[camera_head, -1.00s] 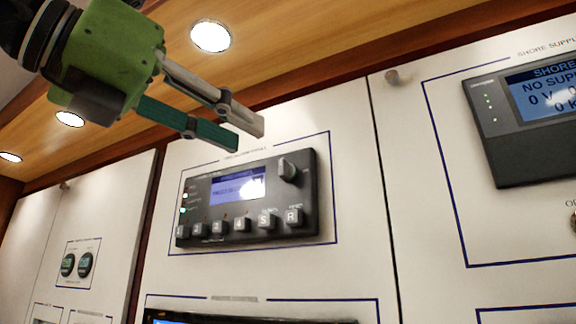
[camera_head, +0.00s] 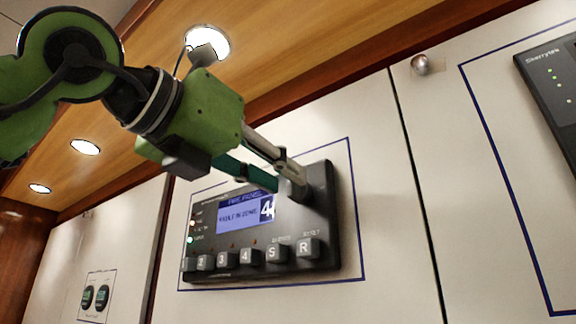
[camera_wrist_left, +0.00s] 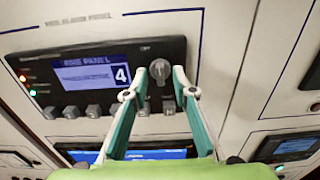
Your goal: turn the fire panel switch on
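The fire panel (camera_head: 262,265) is a dark box on the white wall. It has a lit blue screen (camera_head: 245,212) showing a large 4. Its switch is a grey rotary knob (camera_wrist_left: 160,70) at the panel's upper right. My left gripper (camera_head: 290,187) is at the knob, and its fingers partly hide the knob in the head view. In the left wrist view, the left gripper (camera_wrist_left: 161,78) has its two fingertips apart, one on each side of the knob. I cannot tell whether either touches it. My right gripper is in neither view.
A row of square buttons (camera_head: 245,257) runs along the panel's lower edge. A wooden overhang (camera_head: 310,60) with round lamps is close above. Another dark panel (camera_head: 555,100) is to the right.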

